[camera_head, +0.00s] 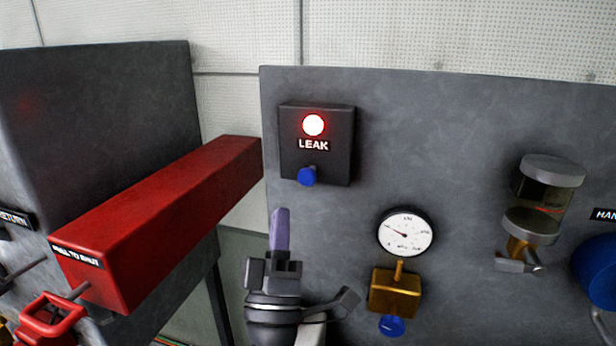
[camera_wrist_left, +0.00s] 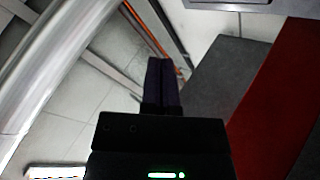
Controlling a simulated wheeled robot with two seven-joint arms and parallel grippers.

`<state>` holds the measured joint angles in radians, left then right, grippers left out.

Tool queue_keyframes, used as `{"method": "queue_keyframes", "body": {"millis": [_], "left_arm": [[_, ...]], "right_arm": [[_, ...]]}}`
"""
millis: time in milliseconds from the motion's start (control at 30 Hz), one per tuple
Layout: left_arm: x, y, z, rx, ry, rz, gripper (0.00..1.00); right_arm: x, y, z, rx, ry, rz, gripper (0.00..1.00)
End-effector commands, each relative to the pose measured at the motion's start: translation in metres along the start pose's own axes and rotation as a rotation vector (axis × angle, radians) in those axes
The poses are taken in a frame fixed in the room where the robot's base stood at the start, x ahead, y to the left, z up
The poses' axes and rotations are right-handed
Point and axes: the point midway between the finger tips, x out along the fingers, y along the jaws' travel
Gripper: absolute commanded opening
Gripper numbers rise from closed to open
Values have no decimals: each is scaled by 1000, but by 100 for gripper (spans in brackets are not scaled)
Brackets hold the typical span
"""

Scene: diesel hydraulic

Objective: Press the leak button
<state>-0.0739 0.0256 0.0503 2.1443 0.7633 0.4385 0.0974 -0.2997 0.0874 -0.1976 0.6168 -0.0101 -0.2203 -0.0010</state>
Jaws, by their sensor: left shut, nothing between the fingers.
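The leak box (camera_head: 343,150) is a dark box on the grey panel, labelled LEAK, with a lit white-red lamp (camera_head: 313,125) at its top. The blue leak button (camera_head: 307,176) sticks out below the label. My left gripper (camera_head: 279,212) points upward below and to the left of the button, apart from it in the picture. Its fingers are shut with nothing between them. The shut fingers also show in the left wrist view (camera_wrist_left: 161,85), where the button is not visible. My right gripper is not in view.
A long red box (camera_head: 165,220) with a red handle (camera_head: 48,322) juts out at the left. A gauge (camera_head: 405,233), a brass valve block (camera_head: 394,292) with a blue knob (camera_head: 391,326), and a glass cylinder (camera_head: 545,200) are on the panel to the right.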

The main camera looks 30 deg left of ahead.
Motion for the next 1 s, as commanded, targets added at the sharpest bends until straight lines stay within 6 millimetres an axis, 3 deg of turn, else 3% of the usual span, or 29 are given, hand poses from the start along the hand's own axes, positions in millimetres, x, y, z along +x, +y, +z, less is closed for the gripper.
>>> {"method": "queue_keyframes", "body": {"millis": [167, 700, 1000], "left_arm": [[6, -6, 6, 1, 0, 1, 0], [56, -43, 42, 2, -2, 0, 0], [61, -45, 45, 1, -2, -1, 0]], "right_arm": [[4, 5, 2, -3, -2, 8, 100], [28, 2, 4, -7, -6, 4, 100], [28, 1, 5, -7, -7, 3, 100]]}}
